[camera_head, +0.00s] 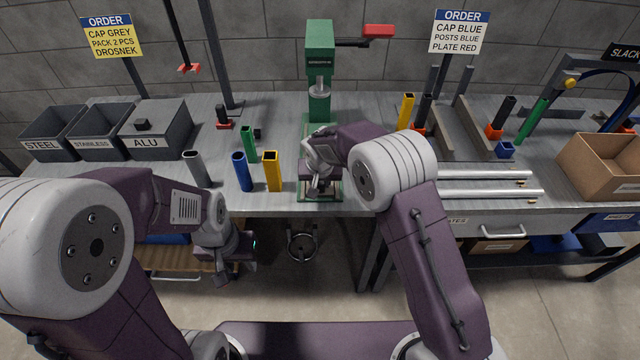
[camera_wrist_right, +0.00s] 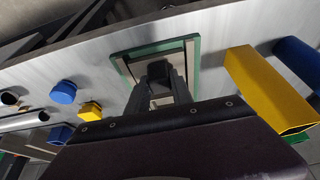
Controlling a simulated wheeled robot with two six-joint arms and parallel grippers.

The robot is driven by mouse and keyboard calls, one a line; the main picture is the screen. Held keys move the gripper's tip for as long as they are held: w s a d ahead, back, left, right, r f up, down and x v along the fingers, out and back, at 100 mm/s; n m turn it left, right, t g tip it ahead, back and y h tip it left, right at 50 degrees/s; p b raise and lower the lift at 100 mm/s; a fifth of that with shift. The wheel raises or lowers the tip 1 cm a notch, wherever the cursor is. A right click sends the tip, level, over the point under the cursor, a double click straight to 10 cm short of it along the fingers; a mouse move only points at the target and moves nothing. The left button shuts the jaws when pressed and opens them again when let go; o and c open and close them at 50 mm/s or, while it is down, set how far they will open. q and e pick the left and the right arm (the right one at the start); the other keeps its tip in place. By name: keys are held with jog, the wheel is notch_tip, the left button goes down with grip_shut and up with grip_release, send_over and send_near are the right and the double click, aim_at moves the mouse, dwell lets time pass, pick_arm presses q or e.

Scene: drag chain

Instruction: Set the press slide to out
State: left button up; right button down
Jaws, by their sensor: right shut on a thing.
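The green press (camera_head: 319,60) stands at the back middle of the bench, its red-handled lever (camera_head: 378,31) pointing right. Its green base plate (camera_head: 308,196) reaches toward the front edge of the bench, and the plate (camera_wrist_right: 196,66) also shows in the right wrist view. My right gripper (camera_head: 318,180) is down over the front of this base, shut on the press slide, which is mostly hidden by the fingers (camera_wrist_right: 160,90). How far the slide sits out cannot be told. My left gripper (camera_head: 226,270) hangs in front of the bench, away from the press; its fingers are unclear.
Grey, blue, green and yellow posts (camera_head: 273,171) stand left of the press. Bins (camera_head: 155,130) are at the far left. Silver rails (camera_head: 480,194) lie to the right, with a cardboard box (camera_head: 600,165) beyond. A yellow post (camera_wrist_right: 265,90) shows close beside the base in the right wrist view.

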jog(key=shift+s+f, duration=0.15)
jog(key=c, duration=1.1)
grip_release()
jog(key=v, duration=0.9)
